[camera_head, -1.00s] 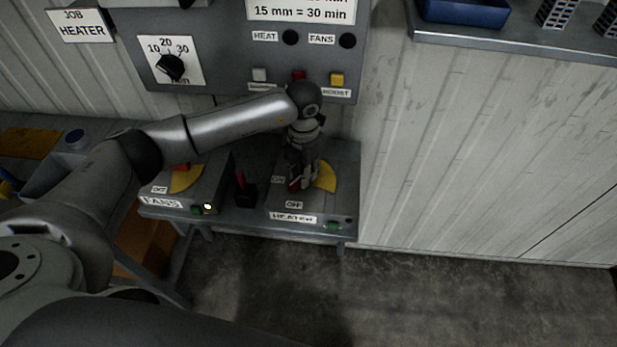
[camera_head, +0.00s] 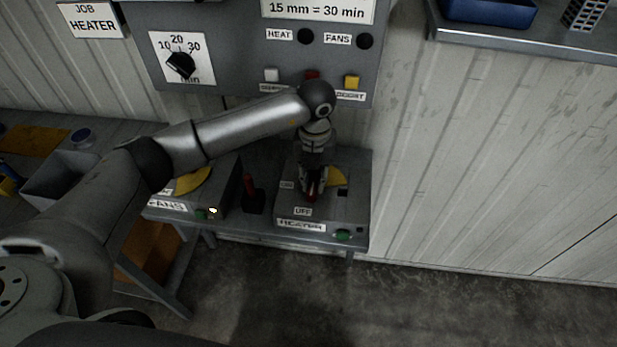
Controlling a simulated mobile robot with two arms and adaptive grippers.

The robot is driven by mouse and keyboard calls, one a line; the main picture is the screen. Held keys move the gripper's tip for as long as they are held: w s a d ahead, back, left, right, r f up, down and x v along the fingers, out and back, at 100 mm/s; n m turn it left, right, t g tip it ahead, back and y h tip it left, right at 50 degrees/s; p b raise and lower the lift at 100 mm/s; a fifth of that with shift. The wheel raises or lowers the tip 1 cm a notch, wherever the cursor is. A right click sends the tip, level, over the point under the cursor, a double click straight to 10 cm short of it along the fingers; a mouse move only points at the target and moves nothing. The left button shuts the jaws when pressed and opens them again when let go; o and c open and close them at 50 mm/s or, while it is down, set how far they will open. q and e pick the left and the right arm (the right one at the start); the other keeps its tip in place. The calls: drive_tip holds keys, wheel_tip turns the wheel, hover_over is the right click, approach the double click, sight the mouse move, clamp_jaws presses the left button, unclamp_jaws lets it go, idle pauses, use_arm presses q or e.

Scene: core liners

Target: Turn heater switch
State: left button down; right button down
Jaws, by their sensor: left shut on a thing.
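The heater switch box (camera_head: 350,208) stands on the small bench, with a HEATER label (camera_head: 301,225) on its front. Its top carries ON and OFF (camera_head: 303,211) labels and a yellow sector (camera_head: 338,177). My left gripper (camera_head: 312,192) reaches down onto the box from above and is shut on the red switch handle (camera_head: 311,188). The handle is between the fingers, above and slightly right of the OFF label. The fingers hide much of the handle and its pivot. My right gripper is not in view.
The fans box (camera_head: 222,187) stands to the left with a lit lamp (camera_head: 213,211). A red lever (camera_head: 250,187) stands between the boxes. The control panel (camera_head: 225,55) hangs on the wall behind. A shelf (camera_head: 520,45) is at the upper right; the floor in front is clear.

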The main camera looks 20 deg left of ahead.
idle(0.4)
use_arm(q)
drive_tip(key=c, duration=1.3)
unclamp_jaws()
